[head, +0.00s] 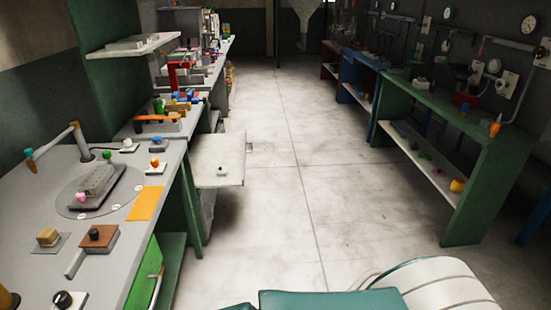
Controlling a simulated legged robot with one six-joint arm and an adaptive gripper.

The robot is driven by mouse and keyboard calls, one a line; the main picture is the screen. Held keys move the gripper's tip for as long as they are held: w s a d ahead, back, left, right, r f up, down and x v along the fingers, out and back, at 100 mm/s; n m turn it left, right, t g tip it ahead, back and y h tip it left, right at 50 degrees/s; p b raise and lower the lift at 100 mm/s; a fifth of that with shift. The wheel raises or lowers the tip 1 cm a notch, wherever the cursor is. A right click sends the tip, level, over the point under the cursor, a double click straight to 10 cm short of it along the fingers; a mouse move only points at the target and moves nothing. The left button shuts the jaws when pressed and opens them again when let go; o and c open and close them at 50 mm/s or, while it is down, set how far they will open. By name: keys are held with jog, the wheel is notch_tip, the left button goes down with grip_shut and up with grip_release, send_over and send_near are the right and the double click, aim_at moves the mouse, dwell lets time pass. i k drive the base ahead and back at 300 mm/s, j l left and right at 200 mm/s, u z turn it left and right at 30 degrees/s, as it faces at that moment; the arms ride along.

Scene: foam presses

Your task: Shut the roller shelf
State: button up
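A pale flat shelf (217,150), which looks like the roller shelf, juts out from the left row of benches into the aisle. It sits below the bench tops and is pulled out. A small dark knob or object (220,170) shows near its front part, and a small grey piece (250,147) sticks out at its right edge. Its inner end is hidden by the near bench. My gripper is not in view.
The near left bench (165,215) holds a round plate with a grey device, blocks and knobs; a green panel (143,280) is below. Green (470,130) and blue (358,75) benches line the right. The pale floor aisle (320,190) between is clear.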

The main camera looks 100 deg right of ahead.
aim_at(209, 152)
jog(key=k+l+z, duration=0.15)
jog(key=z, duration=0.25)
jog(key=k+l+z, duration=0.1)
jog(key=z, duration=0.3)
jog(key=k+l+z, duration=0.1)
jog(key=l+z, duration=0.4)
jog(key=z, duration=0.3)
jog(key=k+l+z, duration=0.1)
jog(key=l+z, duration=0.15)
jog(key=l, duration=1)
jog(key=l+z, duration=0.3)
jog(key=l, duration=0.95)
jog(key=i+l, duration=0.3)
jog(key=i+u, duration=0.1)
jog(key=i, duration=0.85)
jog(key=i+l+u, duration=0.1)
jog(key=i, duration=0.8)
jog(key=l, duration=0.1)
